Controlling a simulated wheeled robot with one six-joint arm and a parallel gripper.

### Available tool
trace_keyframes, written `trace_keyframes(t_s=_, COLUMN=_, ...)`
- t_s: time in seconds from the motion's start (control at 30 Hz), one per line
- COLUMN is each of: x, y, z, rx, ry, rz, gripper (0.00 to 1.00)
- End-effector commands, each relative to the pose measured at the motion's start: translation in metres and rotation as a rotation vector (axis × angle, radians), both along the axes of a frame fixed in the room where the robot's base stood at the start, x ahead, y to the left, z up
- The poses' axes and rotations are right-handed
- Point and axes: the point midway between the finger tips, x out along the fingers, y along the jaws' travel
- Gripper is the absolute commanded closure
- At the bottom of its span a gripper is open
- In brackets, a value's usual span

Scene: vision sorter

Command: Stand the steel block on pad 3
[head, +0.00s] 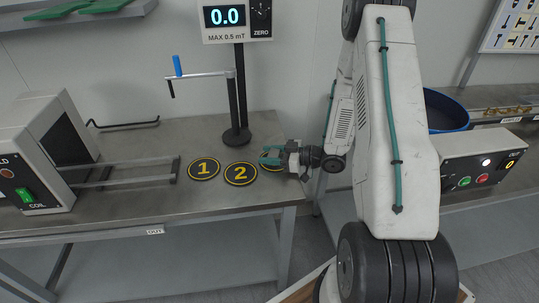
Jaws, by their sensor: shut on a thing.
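My gripper (268,157), with teal fingers, reaches in from the right at the front right of the steel bench, over the third pad (272,169). It is shut on the steel block, which is too small and too covered by the fingers to make out clearly. Only part of that pad's yellow rim shows, and its number is hidden. I cannot tell whether the block touches the pad. Pad 1 (204,169) and pad 2 (240,174) lie bare to the left in a row.
A gauge post (241,95) with a 0.0 display (224,16) and a side arm (200,75) stands behind the pads. A coil unit (38,150) with rails is at left. A blue bowl (446,112) and control box (484,165) are at right.

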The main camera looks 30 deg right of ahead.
Motion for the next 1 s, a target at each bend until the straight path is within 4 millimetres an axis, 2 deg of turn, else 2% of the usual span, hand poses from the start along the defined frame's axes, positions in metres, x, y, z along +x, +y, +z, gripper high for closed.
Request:
trace_keyframes(t_s=0.23, x=0.000, y=0.000, z=-0.003, rx=0.001, ry=0.000, rz=0.000, gripper=0.89)
trace_keyframes(t_s=0.27, x=0.000, y=0.000, z=-0.003, rx=0.000, ry=0.000, rz=0.000, gripper=0.46)
trace_keyframes(t_s=0.3, x=0.000, y=0.000, z=-0.002, rx=0.000, ry=0.000, rz=0.000, gripper=0.35)
trace_keyframes(t_s=0.33, x=0.000, y=0.000, z=-0.002, rx=0.000, ry=0.000, rz=0.000, gripper=0.33)
trace_keyframes(t_s=0.67, x=0.000, y=0.000, z=0.002, rx=0.000, ry=0.000, rz=0.000, gripper=0.33)
trace_keyframes(t_s=1.0, x=-0.038, y=-0.039, z=0.009, rx=0.001, ry=0.000, rz=-0.003, gripper=0.33)
